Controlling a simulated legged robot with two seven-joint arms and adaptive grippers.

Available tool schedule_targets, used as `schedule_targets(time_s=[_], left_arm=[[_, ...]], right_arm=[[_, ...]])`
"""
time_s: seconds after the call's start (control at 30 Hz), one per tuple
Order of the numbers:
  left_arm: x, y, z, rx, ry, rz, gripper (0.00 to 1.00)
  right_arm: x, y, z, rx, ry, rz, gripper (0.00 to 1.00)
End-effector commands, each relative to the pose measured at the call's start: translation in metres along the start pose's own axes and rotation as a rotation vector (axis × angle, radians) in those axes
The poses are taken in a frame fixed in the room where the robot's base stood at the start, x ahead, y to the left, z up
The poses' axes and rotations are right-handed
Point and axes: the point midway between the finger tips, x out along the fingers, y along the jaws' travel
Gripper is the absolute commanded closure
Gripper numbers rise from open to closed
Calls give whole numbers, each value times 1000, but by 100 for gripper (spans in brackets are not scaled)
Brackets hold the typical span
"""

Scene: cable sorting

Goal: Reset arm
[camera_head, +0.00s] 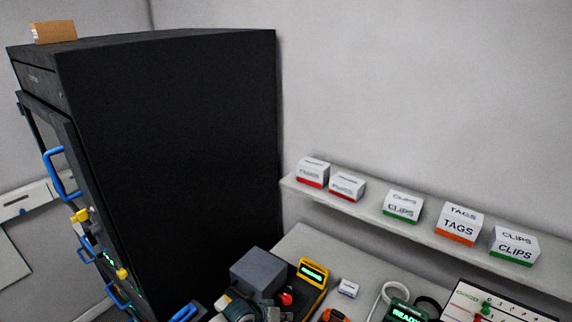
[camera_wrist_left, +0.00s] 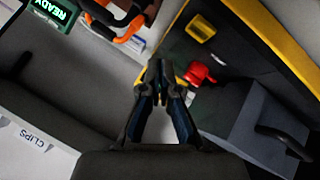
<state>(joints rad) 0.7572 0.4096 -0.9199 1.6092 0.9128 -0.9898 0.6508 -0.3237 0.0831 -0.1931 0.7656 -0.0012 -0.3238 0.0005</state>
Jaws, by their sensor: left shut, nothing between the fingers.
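My left gripper (camera_wrist_left: 160,75) shows in the left wrist view with its two dark fingers together at the tips and nothing held. It is above the work table, between an orange-handled tool (camera_wrist_left: 118,22) and a red object (camera_wrist_left: 200,74). In the head view only a small part of it may show at the bottom edge, too little to tell apart from the clutter. My right gripper is in neither view.
A tall black cabinet (camera_head: 170,130) with blue handles stands at the left. A shelf (camera_head: 375,217) holds several labelled boxes. On the table are a grey box (camera_head: 258,270), a yellow-framed device (camera_head: 313,272) and a green READY display (camera_head: 405,311). Space above the table looks clear.

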Motion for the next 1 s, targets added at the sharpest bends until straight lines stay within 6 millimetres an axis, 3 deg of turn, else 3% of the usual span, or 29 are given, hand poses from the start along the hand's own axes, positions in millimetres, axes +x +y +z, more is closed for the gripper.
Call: schedule_targets(time_s=[0.1,0.23,0.5,0.73,1.0], left_arm=[[6,11,54,52,-30,18,100],[-4,12,115,113,-33,-7,100],[-66,-44,221,127,-69,-224,100],[-118,-84,282,101,-147,-396,100],[-176,-114,338,72,-251,-557,100]], right_arm=[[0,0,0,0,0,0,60],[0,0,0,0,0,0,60],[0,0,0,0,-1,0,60],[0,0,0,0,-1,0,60],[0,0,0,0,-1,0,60]])
